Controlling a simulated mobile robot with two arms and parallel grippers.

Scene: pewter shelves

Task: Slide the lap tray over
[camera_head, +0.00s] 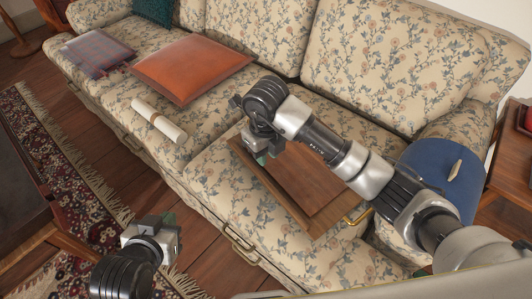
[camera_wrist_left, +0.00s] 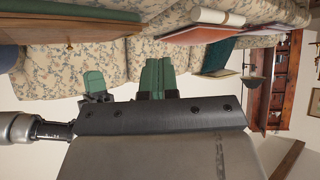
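The lap tray (camera_head: 322,211) is a flat brown wooden board with a darker inset panel and a brass handle (camera_head: 357,215) at its near right end. It lies on the right seat of the floral sofa. My right gripper (camera_head: 264,156) is over the tray's far left part and hides some of it. Its fingers are mostly hidden, and contact with the tray is unclear. My left gripper (camera_head: 166,228) is in front of the sofa, left of and apart from the tray.
On the sofa (camera_head: 215,175) lie a rolled white paper (camera_head: 158,119), an orange cushion (camera_head: 190,68) and a plaid cushion (camera_head: 97,53). A blue round item (camera_head: 440,180) is at the right, near a wooden side table (camera_head: 511,160). A patterned rug (camera_head: 75,185) covers the floor.

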